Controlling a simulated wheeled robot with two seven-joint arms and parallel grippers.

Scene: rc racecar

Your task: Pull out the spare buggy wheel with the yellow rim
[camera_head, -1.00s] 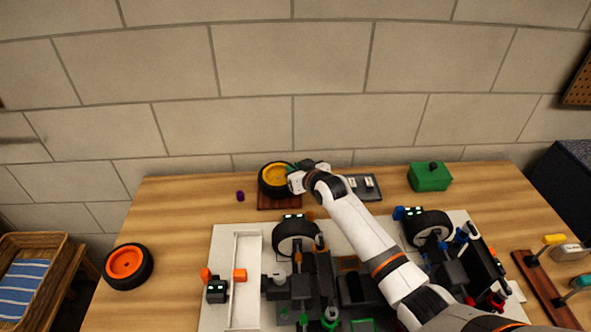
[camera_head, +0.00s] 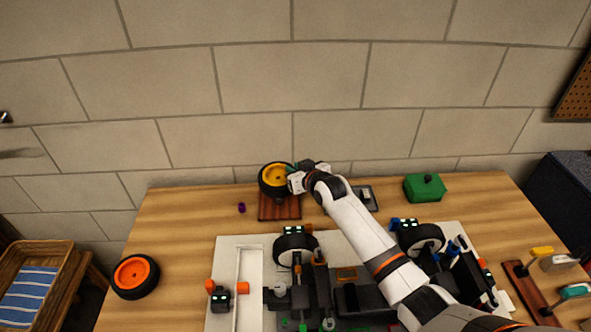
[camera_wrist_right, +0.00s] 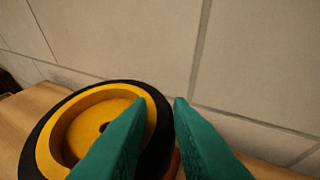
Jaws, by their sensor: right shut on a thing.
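The spare wheel with the yellow rim (camera_head: 275,175) and black tyre is at the back of the bench, above a reddish-brown wooden block (camera_head: 280,210). My right gripper (camera_head: 296,178) is at the wheel's right side, shut on its tyre. In the right wrist view the yellow rim (camera_wrist_right: 75,130) faces the camera, and the green fingers (camera_wrist_right: 165,105) have the tyre's edge between them. The wheel stands upright and tilted, and appears raised off the block. My left gripper is not in view.
A wheel with an orange rim (camera_head: 135,272) lies at the left. The buggy (camera_head: 330,285) is on a white board in front. A green box (camera_head: 424,188) stands at the back right. The brick wall (camera_head: 250,140) is close behind the wheel.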

